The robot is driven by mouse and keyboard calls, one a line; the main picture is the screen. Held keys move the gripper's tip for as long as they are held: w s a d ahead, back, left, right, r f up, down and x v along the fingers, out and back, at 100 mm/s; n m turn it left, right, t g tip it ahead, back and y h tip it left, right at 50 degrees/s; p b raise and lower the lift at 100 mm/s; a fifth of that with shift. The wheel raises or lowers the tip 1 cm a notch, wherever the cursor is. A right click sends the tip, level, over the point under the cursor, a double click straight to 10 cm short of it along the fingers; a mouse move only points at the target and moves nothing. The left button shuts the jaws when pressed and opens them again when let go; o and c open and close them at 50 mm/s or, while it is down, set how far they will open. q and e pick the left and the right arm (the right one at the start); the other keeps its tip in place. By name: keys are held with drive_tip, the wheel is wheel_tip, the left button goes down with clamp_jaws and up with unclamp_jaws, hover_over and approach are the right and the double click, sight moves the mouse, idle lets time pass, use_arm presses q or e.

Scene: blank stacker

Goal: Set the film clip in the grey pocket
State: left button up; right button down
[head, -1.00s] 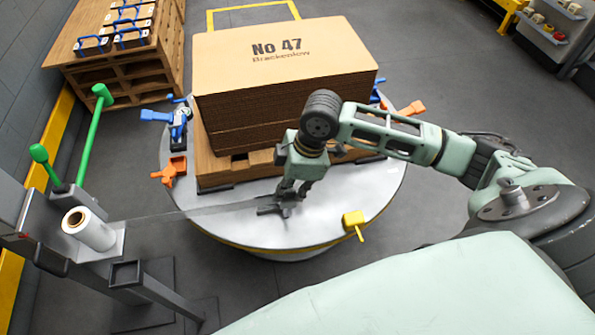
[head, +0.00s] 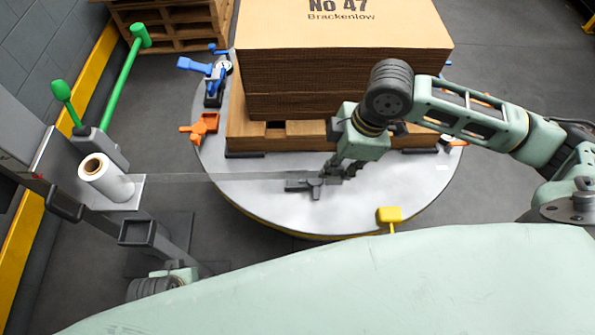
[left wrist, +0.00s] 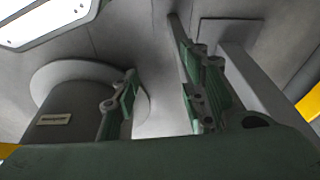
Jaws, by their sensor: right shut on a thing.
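The film clip (head: 301,185) is a dark grey piece over the near part of the round table. My right gripper (head: 335,172) is shut on it. A clear strip of film (head: 228,177) runs from the clip left to the white film roll (head: 112,182). The grey pocket (head: 138,232) is a square open box on the post, below and right of the roll, and looks empty. The clip is well to the right of it. My left gripper (left wrist: 162,112) shows in the left wrist view, open and empty, its two fingers apart.
A tall stack of cardboard blanks (head: 340,75) stands on the round table (head: 265,200). Blue (head: 205,75) and orange (head: 202,128) clamps and a yellow handle (head: 389,216) sit around its edge. Green-handled levers (head: 118,80) rise behind the roll.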

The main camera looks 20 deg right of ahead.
drive_tip(key=shift+w+a+f+b, duration=0.7)
drive_tip(key=shift+w+a+f, duration=0.45)
drive_tip(key=shift+f, duration=0.5)
drive_tip(key=shift+w+a+f+b, duration=0.65)
drive_tip(key=shift+w+a+f, duration=0.5)
drive_tip(key=shift+f, duration=0.55)
drive_tip(key=shift+w+a+f+b, duration=0.7)
drive_tip(key=shift+w+a+f, duration=0.45)
drive_tip(key=shift+f, duration=0.5)
use_arm(q)
drive_tip(key=w+v, duration=0.1)
drive_tip(key=v, duration=0.8)
drive_tip(key=shift+a+r+t, duration=0.15)
drive_tip(key=shift+r+t, duration=0.05)
drive_tip(key=shift+t, duration=0.1)
use_arm(e)
drive_tip(key=shift+w+d, duration=0.1)
use_arm(q)
drive_tip(key=shift+s, duration=0.1)
use_arm(e)
drive_tip(key=c, duration=1.8)
unclamp_jaws()
drive_tip(key=shift+f, duration=0.1)
drive_tip(key=shift+c, duration=0.2)
